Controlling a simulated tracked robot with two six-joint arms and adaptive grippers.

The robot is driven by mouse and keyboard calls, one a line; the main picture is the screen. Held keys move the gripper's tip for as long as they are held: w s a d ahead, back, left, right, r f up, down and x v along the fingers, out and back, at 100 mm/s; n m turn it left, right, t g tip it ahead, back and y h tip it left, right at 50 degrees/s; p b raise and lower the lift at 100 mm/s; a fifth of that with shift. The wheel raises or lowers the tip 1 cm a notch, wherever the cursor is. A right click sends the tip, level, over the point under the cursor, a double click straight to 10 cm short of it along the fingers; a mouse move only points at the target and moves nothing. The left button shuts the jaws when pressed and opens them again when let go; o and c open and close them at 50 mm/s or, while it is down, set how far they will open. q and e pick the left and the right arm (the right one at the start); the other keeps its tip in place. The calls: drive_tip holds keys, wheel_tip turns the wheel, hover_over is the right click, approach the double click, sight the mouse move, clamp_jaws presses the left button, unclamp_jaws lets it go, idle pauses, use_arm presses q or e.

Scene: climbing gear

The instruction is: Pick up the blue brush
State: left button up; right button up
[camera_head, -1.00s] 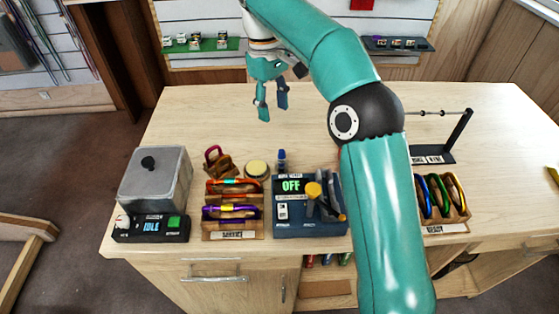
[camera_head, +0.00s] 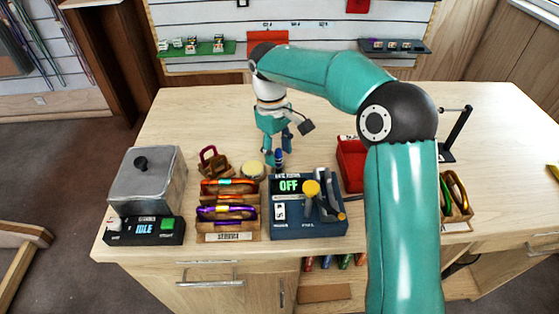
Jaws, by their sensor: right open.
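A small upright blue item (camera_head: 279,158), which looks like the blue brush, stands behind the blue machine, beside the round cream-topped tub. Only its upper part shows. My right gripper (camera_head: 278,150) points down with its fingers apart, close above and around the top of the blue item. I cannot tell whether the fingers touch it. My left gripper is out of view.
The blue machine (camera_head: 290,215) reading OFF stands in front, with a rack of coloured carabiners (camera_head: 228,237) to its left. A grey lidded box (camera_head: 147,180) is at far left. A red bin (camera_head: 351,165) stands right, partly behind my arm. The table's back is clear.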

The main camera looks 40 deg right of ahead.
drive_tip(key=shift+f, duration=0.5)
drive_tip(key=shift+s, duration=0.1)
clamp_jaws()
drive_tip(key=shift+r, duration=0.15)
drive_tip(key=shift+r, duration=0.45)
wheel_tip(320, 180, up, 10)
drive_tip(key=shift+p, duration=0.65)
wheel_tip(320, 180, up, 9)
drive_tip(key=p, duration=0.3)
